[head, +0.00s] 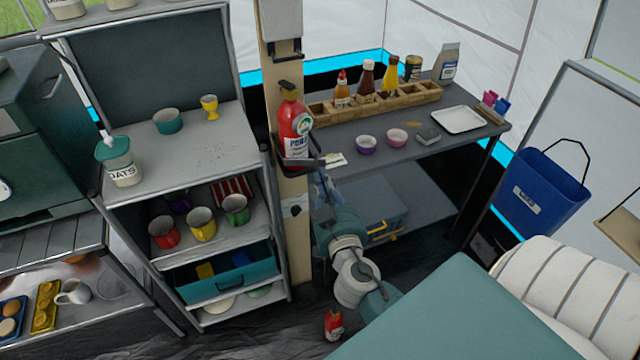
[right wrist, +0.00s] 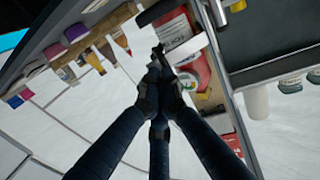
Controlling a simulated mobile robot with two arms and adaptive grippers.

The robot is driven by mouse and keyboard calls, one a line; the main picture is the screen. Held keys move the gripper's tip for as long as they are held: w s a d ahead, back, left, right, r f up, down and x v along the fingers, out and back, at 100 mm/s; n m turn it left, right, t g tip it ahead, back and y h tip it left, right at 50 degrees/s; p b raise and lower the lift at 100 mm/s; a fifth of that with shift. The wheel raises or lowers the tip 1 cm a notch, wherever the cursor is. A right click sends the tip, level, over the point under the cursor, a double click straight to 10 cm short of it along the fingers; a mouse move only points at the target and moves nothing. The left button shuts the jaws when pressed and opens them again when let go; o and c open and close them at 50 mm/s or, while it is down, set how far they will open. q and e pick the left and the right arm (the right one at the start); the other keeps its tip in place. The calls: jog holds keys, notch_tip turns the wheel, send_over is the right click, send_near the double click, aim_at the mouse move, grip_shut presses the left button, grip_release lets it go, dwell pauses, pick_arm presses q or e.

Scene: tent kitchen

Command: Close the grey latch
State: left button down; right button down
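A red extinguisher-like bottle (head: 294,128) stands upright on the wooden post, in a dark grey holder (head: 302,163) whose arm sticks out to the right. I cannot clearly tell the grey latch from this holder. My right gripper (head: 321,178) is just below and right of the holder in the head view, partly hidden by its own arm. In the right wrist view, the right gripper's (right wrist: 157,66) dark fingers converge, tips together, beside the red bottle (right wrist: 183,38) and a pale band across it. A small dark piece shows at the tips; contact is unclear. My left gripper is out of view.
A shelf unit (head: 180,215) with mugs stands left of the post. A table (head: 390,155) with bottles, bowls and a white tray (head: 459,120) stands right. A grey-blue toolbox (head: 378,208) sits below it. A small red bottle (head: 334,325) is near the floor.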

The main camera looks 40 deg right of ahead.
aim_at(324, 163)
jog(key=shift+w+d+n+t+y+b, duration=0.15)
jog(key=shift+w+d+n+t+y, duration=0.1)
jog(key=shift+d+n+y, duration=0.4)
jog(key=shift+w+d+n+t+y+b, duration=0.15)
jog(key=shift+w+d+n+t+y, duration=0.2)
jog(key=shift+y, duration=0.4)
jog(key=shift+w+d+n+y, duration=0.2)
jog(key=shift+d+n+y, duration=0.4)
jog(key=shift+y, duration=0.3)
jog(key=shift+w+d, duration=0.3)
jog(key=shift+w, duration=0.1)
jog(key=shift+d, duration=0.1)
jog(key=shift+p, duration=0.3)
